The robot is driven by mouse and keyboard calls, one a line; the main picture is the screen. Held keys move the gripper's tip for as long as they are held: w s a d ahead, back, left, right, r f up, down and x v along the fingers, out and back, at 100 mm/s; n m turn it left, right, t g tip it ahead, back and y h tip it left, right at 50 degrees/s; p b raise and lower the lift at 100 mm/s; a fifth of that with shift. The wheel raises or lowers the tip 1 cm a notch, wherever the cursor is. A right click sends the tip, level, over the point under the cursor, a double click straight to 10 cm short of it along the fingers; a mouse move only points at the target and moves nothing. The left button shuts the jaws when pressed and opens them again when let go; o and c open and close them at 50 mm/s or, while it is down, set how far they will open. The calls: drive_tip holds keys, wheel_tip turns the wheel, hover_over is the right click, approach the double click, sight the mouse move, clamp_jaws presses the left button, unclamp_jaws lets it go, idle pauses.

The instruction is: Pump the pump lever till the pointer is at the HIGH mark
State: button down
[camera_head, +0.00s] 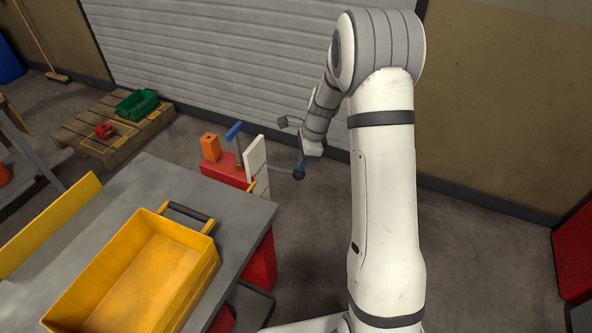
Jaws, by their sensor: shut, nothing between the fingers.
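The pump lever (284,171) is a thin grey rod reaching right from beside a white panel, with a dark round knob (299,174) at its end. My gripper (302,162) is shut and empty, pointing down right at the knob; I cannot tell whether it touches it. The white panel (256,162) has dark lettering and is seen at a steep angle. I cannot read a HIGH mark or make out a pointer on it. The panel stands at the right side of a red unit (226,171), partly hidden behind the bench.
A grey bench (150,185) with a yellow bin (205,272) is in front. A pallet (75,132) holds a green crate (137,104) and a red object (104,131). The floor right of the lever is clear.

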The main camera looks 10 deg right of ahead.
drive_tip(key=shift+f, duration=0.3)
drive_tip(key=d, duration=0.1)
drive_tip(key=d+r+p, duration=0.1)
drive_tip(key=d, duration=0.1)
drive_tip(key=shift+s, duration=0.1)
drive_tip(key=v, duration=0.7)
drive_tip(key=shift+r, duration=0.35)
drive_tip(key=shift+d, duration=0.1)
idle(0.8)
